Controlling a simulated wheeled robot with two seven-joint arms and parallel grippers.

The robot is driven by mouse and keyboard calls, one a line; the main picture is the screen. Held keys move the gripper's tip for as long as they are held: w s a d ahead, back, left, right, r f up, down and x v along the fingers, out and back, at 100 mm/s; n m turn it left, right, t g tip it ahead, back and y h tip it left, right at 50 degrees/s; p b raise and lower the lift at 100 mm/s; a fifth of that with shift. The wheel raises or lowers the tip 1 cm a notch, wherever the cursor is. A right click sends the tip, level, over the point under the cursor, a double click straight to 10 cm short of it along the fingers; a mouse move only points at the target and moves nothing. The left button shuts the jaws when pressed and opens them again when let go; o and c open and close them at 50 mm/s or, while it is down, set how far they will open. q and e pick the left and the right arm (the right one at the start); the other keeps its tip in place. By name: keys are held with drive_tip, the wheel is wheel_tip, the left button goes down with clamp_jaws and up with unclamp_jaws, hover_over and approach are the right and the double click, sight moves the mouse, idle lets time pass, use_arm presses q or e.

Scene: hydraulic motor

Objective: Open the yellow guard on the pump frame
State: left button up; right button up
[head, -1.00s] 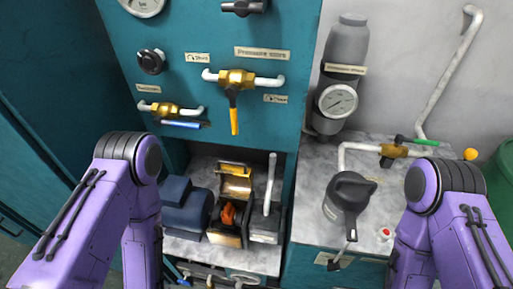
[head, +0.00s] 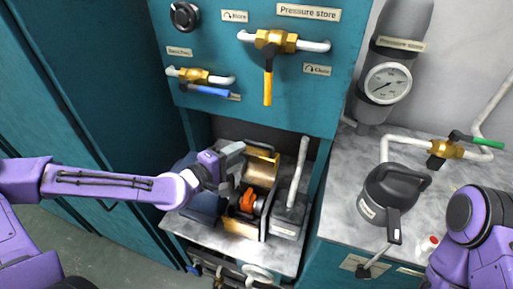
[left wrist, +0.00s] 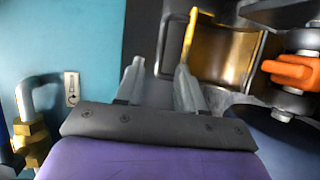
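The yellow guard (head: 262,168) is a golden plate with a yellow bar along its top edge. It stands raised at the back of the dark pump frame (head: 243,228), and an orange part (head: 248,200) shows uncovered in front of it. My left gripper (head: 236,152) is at the upper left of the guard. My right gripper is out of view.
A teal panel with brass valves (head: 270,42) rises above the recess. A grey block with an upright pipe (head: 297,175) stands right of the frame, and a blue motor (head: 203,205) stands left. A dark pump can (head: 388,192) is on the right counter.

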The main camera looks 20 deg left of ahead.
sight(257, 143)
use_arm(q)
drive_tip(key=x, duration=0.8)
drive_tip(key=shift+w+d+f, duration=0.15)
drive_tip(key=shift+w+d, duration=0.05)
drive_tip(key=shift+w, duration=0.05)
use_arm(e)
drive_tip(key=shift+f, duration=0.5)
use_arm(q)
drive_tip(key=shift+c, duration=0.3)
